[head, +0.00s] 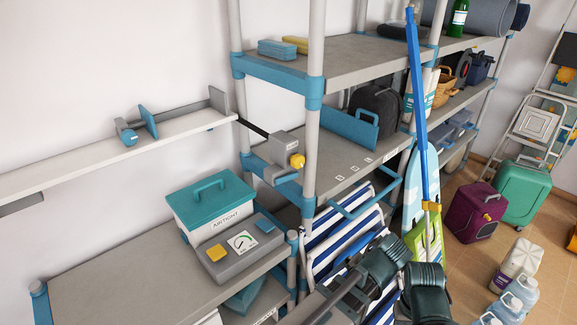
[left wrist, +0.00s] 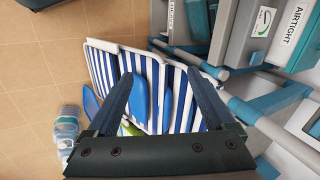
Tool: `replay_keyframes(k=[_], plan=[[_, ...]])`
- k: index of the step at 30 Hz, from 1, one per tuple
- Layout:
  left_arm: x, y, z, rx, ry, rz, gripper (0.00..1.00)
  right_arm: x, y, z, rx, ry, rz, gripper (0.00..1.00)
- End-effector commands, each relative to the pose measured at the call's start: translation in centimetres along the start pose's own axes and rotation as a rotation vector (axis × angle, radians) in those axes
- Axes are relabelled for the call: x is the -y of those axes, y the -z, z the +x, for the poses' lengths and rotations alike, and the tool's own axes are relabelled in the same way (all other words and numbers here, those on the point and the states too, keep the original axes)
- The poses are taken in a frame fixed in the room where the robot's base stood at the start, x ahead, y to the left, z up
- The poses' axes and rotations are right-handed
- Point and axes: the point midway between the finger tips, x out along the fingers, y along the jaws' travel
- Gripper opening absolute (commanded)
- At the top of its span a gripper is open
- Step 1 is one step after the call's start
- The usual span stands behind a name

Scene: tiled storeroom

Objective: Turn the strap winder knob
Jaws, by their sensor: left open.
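The strap winder (head: 280,155) is a grey box with a yellow knob (head: 297,161) on its face. It sits by the front post of the shelf rack, and a dark strap (head: 253,127) runs from it to the left. My left gripper (left wrist: 157,75) is open in the left wrist view, with nothing between its fingers and the striped deck chairs beyond. Dark parts of my arm show low in the head view, below and to the right of the knob and apart from it. The winder does not show in the left wrist view. I cannot make out my right gripper.
A teal-lidded box (head: 212,203) and a grey gauge unit (head: 237,246) stand on the low shelf, left of and below the winder. Striped deck chairs (head: 335,235) lean under the rack. A blue pole (head: 418,100) stands to the right. Wall is clear above the winder's left.

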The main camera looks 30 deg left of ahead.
Motion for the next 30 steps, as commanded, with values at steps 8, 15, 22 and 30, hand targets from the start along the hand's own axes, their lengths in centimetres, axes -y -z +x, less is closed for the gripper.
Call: replay_keyframes(k=[8,15,22,30], plan=[[13.6,9.8,-1.4,-0.164,0.627,-0.218,0.87,0.2,0.1,2.5,0.000,0.000,0.000,0.50],[19.8,14.2,-6.2,-0.304,0.990,-0.298,0.87,0.3,0.2,3.5,0.000,0.000,0.000,0.50],[21.4,15.4,-8.3,-0.359,1.108,-0.313,0.87,0.3,0.2,3.7,0.000,0.000,0.000,0.50],[21.4,15.4,-8.4,-0.360,1.112,-0.313,0.87,0.3,0.2,3.7,0.000,0.000,0.000,0.50]])
